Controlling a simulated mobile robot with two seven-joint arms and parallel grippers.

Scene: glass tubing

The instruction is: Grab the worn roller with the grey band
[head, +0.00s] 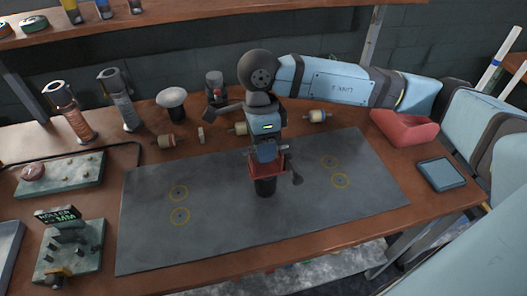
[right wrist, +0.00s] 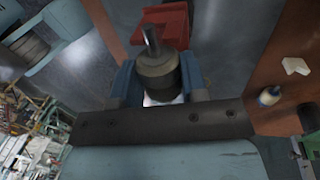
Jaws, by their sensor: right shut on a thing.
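My right gripper (head: 266,160) is over the middle of the grey mat, pointing down. In the right wrist view its two blue fingers (right wrist: 160,88) are shut on a dark roller (right wrist: 158,72) with a paler grey-tan end and a metal shaft. I cannot tell whether a grey band runs around it. A red block (head: 266,168) shows at the fingers, with a dark cylinder (head: 265,187) below it. The red part also shows beyond the roller in the right wrist view (right wrist: 168,18). Cream-and-brown rollers lie behind the mat: left (head: 166,141), middle (head: 239,129), right (head: 317,117).
The grey mat (head: 150,240) has yellow circles and open space on both sides. A red holder (head: 404,128) and blue tray (head: 442,174) stand right. Metal cylinders (head: 120,98) stand back left. A block with a roller sign (head: 70,250) is front left.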

